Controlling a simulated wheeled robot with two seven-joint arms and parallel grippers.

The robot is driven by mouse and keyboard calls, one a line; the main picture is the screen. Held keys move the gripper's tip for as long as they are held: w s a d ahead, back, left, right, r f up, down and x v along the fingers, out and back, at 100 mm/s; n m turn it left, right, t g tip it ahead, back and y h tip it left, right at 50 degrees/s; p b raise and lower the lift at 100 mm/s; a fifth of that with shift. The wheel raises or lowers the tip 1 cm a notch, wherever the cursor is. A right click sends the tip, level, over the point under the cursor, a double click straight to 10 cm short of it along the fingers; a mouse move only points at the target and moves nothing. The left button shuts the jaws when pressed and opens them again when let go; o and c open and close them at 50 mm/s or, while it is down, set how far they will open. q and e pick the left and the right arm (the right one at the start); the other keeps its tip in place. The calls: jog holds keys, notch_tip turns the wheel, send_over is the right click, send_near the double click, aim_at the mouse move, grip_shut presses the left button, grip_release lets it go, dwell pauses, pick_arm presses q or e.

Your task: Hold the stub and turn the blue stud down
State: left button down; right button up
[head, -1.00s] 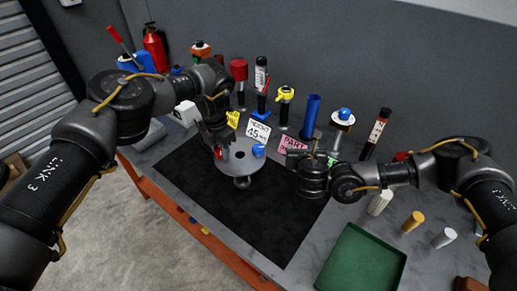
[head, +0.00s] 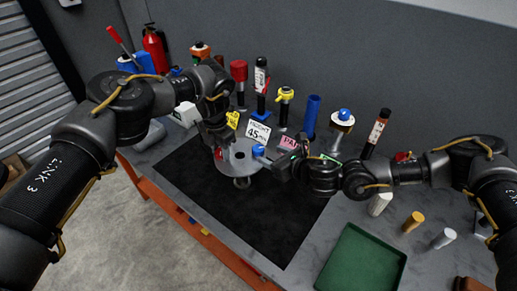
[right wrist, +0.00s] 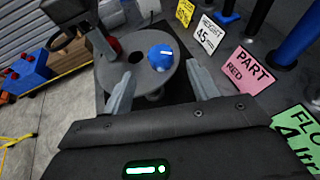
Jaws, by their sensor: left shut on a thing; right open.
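The round grey plate (head: 243,167) of the positioner stands on the black mat, with holes in its face. The blue stud (head: 258,150) is on the plate's right side; in the right wrist view the stud (right wrist: 160,57) has a pale mark on top. My left gripper (head: 218,146) is shut at the plate's left edge, on what seems to be the stub; a bit of red (right wrist: 114,43) shows there, the rest is hidden. My right gripper (right wrist: 160,75) is open and empty, its fingers either side of the line to the stud, just short of it.
Label cards stand close behind the plate: a yellow one (head: 232,120), a white one (head: 258,132) and a pink one (head: 289,142). Several coloured tools stand along the back. A green tray (head: 361,262) is at the front right. The mat's front (head: 240,220) is clear.

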aim_at(260, 149)
jog(key=x, duration=0.8)
jog(key=shift+w+a, duration=0.15)
jog(key=shift+w, duration=0.05)
jog(key=c, duration=1)
